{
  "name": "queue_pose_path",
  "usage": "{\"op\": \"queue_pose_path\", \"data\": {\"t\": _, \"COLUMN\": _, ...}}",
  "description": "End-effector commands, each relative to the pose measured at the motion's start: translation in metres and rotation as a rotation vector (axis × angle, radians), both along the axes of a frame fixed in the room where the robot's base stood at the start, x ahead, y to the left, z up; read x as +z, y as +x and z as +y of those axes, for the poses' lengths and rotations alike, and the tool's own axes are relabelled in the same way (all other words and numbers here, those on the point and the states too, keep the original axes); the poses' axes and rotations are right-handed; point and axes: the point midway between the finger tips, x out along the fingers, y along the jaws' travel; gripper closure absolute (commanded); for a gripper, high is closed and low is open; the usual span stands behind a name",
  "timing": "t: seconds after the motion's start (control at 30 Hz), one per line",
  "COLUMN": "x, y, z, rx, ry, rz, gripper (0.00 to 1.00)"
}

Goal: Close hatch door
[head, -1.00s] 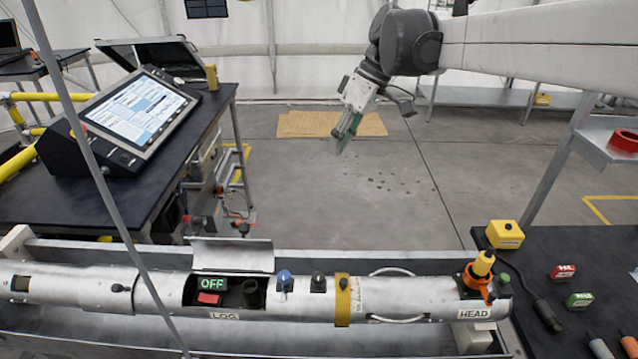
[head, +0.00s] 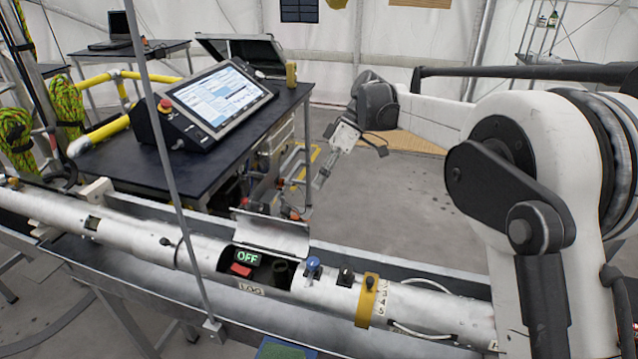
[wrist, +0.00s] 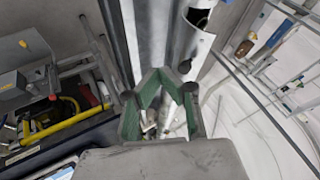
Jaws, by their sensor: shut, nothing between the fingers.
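The hatch door (head: 272,232) is a curved silver plate on the long silver cylinder (head: 130,222). It stands open, raised on the far side of the opening above the LOG label. Inside the opening are a green-lit OFF sign (head: 247,258) and a red block (head: 241,270). My gripper (head: 319,184) is beyond the cylinder, above and slightly right of the door, apart from it and pointing down. In the wrist view its green-padded fingers (wrist: 161,76) are shut and empty. A shiny curved metal part shows ahead there; I cannot tell whether it is the door.
A blue knob (head: 313,265), a black knob (head: 345,275) and a yellow band (head: 366,300) sit on the cylinder right of the opening. A dark table with a control console (head: 215,105) stands behind left. A thin grey pole (head: 165,150) crosses in front. Open floor lies behind my gripper.

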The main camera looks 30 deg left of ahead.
Motion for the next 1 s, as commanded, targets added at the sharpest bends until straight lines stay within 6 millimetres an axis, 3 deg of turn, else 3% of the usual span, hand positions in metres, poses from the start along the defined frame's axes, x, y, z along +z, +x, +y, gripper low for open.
{"op": "queue_pose_path", "data": {"t": 0.37, "x": -0.056, "y": -0.039, "z": 0.018, "rx": -0.001, "ry": -0.001, "rz": -0.001, "gripper": 1.0}}
{"op": "queue_pose_path", "data": {"t": 0.63, "x": -0.056, "y": -0.071, "z": 0.01, "rx": -0.001, "ry": 0.0, "rz": -0.001, "gripper": 1.0}}
{"op": "queue_pose_path", "data": {"t": 1.0, "x": -0.057, "y": -0.078, "z": 0.008, "rx": -0.002, "ry": -0.001, "rz": 0.0, "gripper": 1.0}}
